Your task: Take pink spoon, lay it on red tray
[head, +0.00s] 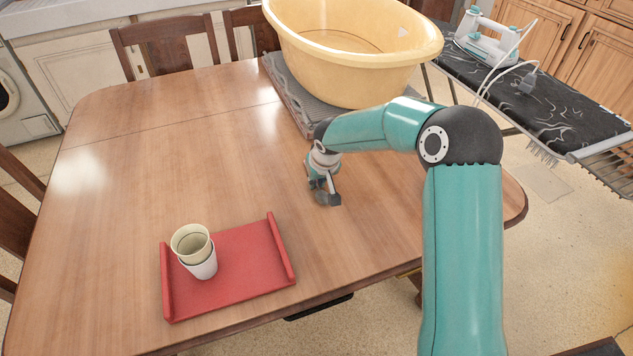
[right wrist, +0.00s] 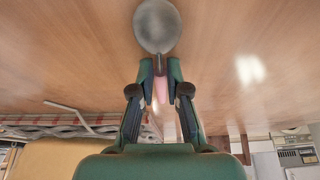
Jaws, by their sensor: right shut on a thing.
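The pink spoon (right wrist: 157,27) shows in the right wrist view, with a round grey bowl and a pink handle. My right gripper (right wrist: 160,75) is shut on its handle, with the bowl beyond the fingertips. In the head view the right gripper (head: 326,194) is low over the table, right of the red tray; the spoon is not clearly visible there. I cannot tell whether it touches the table. The red tray (head: 245,258) lies near the table's front edge, with two raised side walls. My left gripper is not in view.
Stacked cream and white cups (head: 193,250) stand on the tray's left part; its right part is bare. A yellow tub (head: 350,60) sits on a grey rack (head: 290,95) at the back. An ironing board (head: 560,95) with an iron (head: 487,40) stands at right. Table left is clear.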

